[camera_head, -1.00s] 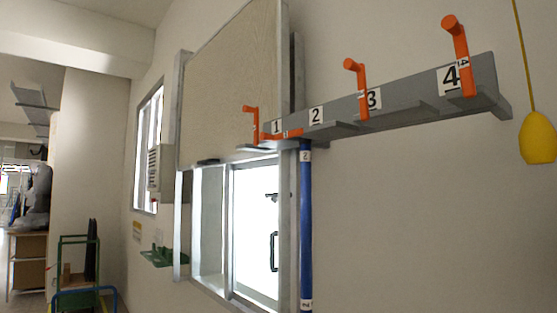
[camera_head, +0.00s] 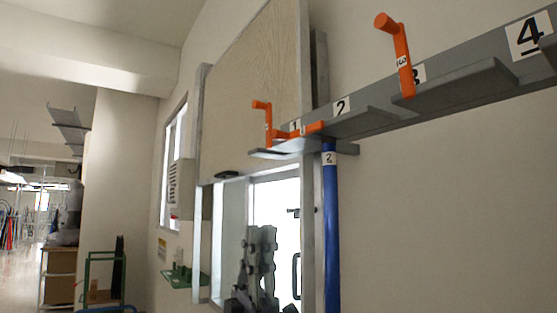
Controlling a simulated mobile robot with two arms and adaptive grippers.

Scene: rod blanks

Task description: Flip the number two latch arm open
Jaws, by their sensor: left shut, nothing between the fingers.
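The number two latch arm (camera_head: 308,129) is orange and lies down, nearly flat along the grey rail (camera_head: 450,72) by the "2" label (camera_head: 342,106). A blue rod (camera_head: 331,230) marked 2 hangs upright just below it. The number one latch arm (camera_head: 267,122) and number three latch arm (camera_head: 402,58) stand upright. My left gripper (camera_head: 262,236) is grey, shut and empty. It is low in the picture in front of the window, below and left of the number two latch arm, apart from it. My right gripper is not in view.
The rail juts along the wall with several grey ledges. A wooden panel (camera_head: 250,90) in a metal frame is behind its left end. A green wall shelf (camera_head: 180,277) is lower left. The wall right of the blue rod is bare.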

